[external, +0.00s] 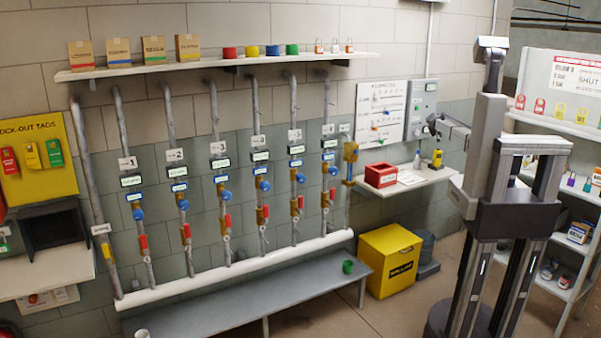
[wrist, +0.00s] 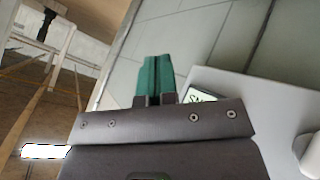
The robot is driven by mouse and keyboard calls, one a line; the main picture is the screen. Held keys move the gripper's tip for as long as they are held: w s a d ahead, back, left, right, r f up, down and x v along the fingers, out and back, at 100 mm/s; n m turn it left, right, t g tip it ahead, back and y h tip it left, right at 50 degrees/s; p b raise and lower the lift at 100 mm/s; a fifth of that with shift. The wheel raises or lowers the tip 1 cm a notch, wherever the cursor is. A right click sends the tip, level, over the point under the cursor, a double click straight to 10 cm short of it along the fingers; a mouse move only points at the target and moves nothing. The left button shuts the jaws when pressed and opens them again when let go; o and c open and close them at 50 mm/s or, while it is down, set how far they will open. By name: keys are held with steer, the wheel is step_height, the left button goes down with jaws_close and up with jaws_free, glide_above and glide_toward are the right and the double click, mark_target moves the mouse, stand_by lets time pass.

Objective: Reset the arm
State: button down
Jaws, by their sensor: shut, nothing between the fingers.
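My gripper (wrist: 158,60) shows in the wrist view with its two green fingers together and nothing between them.
A wall shelf (external: 414,178) holds a red box (external: 381,175) and a yellow device (external: 437,158). A yellow crate (external: 389,262) stands below, beside a grey bench (external: 240,300) under several valve pipes. A stocked white rack (external: 560,125) stands right of my column.

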steer(key=s+f+g+y, duration=0.2)
steer(key=s+g+y, duration=0.1)
steer(key=s, duration=1.6)
steer(key=s+f+g+y, duration=0.3)
steer(key=s, duration=1.7)
steer(key=shift+d+n+y, duration=0.25)
steer(key=shift+n+y, duration=0.05)
steer(key=shift+y, duration=0.1)
steer(key=shift+s+f, duration=0.1)
steer(key=shift+s, duration=0.05)
